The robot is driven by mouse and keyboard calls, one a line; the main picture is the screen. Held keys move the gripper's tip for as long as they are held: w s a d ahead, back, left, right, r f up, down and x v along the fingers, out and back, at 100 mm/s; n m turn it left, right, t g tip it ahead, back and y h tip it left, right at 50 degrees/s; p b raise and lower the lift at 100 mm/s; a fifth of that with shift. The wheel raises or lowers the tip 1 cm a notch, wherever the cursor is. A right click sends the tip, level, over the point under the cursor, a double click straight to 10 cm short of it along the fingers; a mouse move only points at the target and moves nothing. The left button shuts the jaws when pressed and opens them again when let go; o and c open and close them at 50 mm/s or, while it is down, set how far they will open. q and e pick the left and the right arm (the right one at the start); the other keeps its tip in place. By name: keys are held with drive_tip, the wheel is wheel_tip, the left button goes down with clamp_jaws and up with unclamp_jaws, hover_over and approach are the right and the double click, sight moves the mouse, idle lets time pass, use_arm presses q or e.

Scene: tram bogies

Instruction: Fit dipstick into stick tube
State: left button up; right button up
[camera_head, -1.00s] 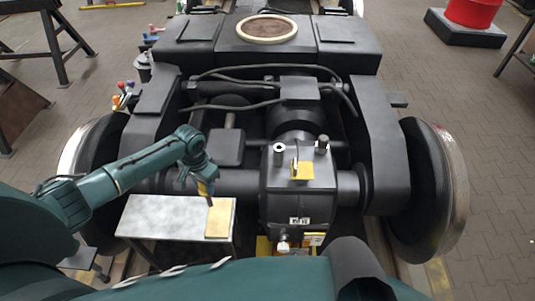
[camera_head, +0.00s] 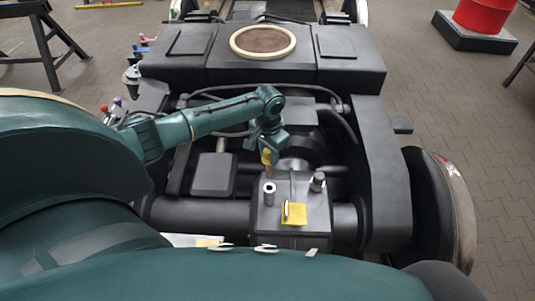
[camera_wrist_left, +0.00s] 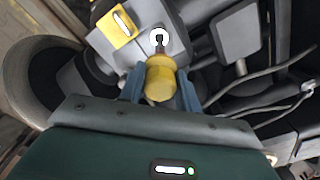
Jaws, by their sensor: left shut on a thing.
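My left gripper (camera_head: 266,152) is shut on the yellow handle of the dipstick (camera_head: 266,158), above the dark gearbox housing (camera_head: 290,240). The open stick tube (camera_head: 269,190), a short pale-rimmed tube on the housing, is just below it. In the left wrist view, the dipstick handle (camera_wrist_left: 160,78) sits between the blue fingers of my left gripper (camera_wrist_left: 161,90). A dark rod end overlaps the tube's white ring (camera_wrist_left: 160,37); I cannot tell whether it is inside or only above. My right gripper is not in view.
A second, dark-topped post (camera_head: 317,182) and a yellow plate with a pale handle (camera_head: 294,213) are close by on the housing. Cables (camera_head: 330,97) cross behind. A wheel (camera_head: 440,205) stands at the right. My arm hides most of the pale table (camera_head: 185,240).

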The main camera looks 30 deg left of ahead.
sight(269, 164)
use_arm(q)
drive_tip(key=shift+w+r, duration=0.1)
drive_tip(key=shift+w, duration=0.05)
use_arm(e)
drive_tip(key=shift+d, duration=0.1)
use_arm(q)
drive_tip(key=shift+d, duration=0.1)
drive_tip(key=shift+f+b, duration=0.45)
drive_tip(key=shift+f, duration=0.25)
drive_tip(key=shift+f+b, duration=0.4)
drive_tip(key=shift+f, duration=0.35)
drive_tip(key=shift+f+b, duration=0.5)
drive_tip(key=shift+f, duration=0.35)
drive_tip(key=shift+f+b, duration=0.3)
drive_tip(key=shift+f, duration=0.3)
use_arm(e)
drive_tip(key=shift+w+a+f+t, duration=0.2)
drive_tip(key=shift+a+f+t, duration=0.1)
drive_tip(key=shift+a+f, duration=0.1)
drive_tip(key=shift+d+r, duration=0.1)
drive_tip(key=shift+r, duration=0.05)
